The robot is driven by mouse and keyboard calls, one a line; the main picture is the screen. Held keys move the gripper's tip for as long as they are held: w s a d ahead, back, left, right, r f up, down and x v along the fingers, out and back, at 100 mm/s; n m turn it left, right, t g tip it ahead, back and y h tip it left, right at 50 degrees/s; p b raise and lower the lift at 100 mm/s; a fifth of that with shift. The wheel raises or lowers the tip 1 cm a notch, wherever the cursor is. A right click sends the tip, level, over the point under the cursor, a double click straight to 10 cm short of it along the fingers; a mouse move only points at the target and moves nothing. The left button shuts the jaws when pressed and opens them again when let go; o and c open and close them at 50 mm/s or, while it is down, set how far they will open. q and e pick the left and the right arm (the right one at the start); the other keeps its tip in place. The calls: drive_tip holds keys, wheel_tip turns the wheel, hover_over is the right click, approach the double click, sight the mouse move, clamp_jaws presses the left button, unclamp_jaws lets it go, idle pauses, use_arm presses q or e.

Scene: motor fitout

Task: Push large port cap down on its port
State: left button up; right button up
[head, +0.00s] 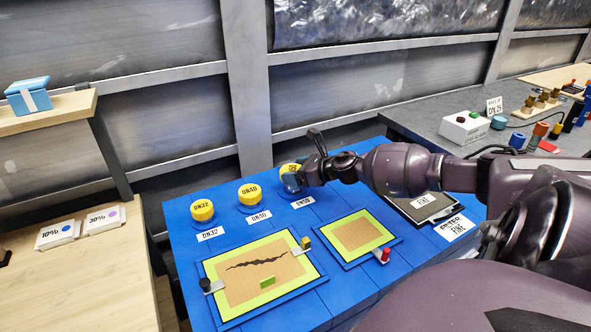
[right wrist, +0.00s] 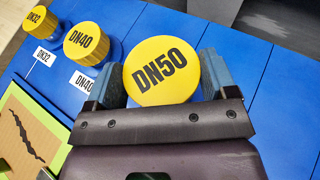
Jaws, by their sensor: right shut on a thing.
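The large port cap is yellow and marked DN50; it shows in the right wrist view (right wrist: 160,75) between my right gripper's fingers, and partly in the head view (head: 288,169). My right gripper (head: 294,182) is shut on this cap from the near side, with a blue-grey finger on each side in the right wrist view (right wrist: 162,82). The port under the cap is hidden, so I cannot tell how far down the cap sits. A DN50 label (head: 302,202) lies on the blue surface in front of it. My left gripper is not in view.
Yellow caps DN40 (head: 249,193) and DN32 (head: 202,210) stand to the left on the blue surface (head: 185,250). Two framed panels, one with a crack (head: 258,262), lie in front. A grey bench (head: 430,115) with small parts is at the right.

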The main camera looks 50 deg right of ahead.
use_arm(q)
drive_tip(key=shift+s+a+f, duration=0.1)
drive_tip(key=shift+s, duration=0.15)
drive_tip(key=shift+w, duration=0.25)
use_arm(e)
drive_tip(key=shift+f, duration=0.2)
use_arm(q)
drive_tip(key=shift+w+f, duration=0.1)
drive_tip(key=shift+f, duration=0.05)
use_arm(e)
drive_tip(key=shift+f, duration=0.3)
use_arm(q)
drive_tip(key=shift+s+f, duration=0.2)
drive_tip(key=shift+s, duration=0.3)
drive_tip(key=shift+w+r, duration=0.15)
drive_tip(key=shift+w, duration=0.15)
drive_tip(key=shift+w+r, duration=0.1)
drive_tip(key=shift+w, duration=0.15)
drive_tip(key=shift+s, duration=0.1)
use_arm(e)
drive_tip(key=shift+f, duration=0.2)
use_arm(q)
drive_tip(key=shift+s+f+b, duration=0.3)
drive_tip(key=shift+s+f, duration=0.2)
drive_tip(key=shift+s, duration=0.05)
use_arm(e)
drive_tip(key=shift+f, duration=0.25)
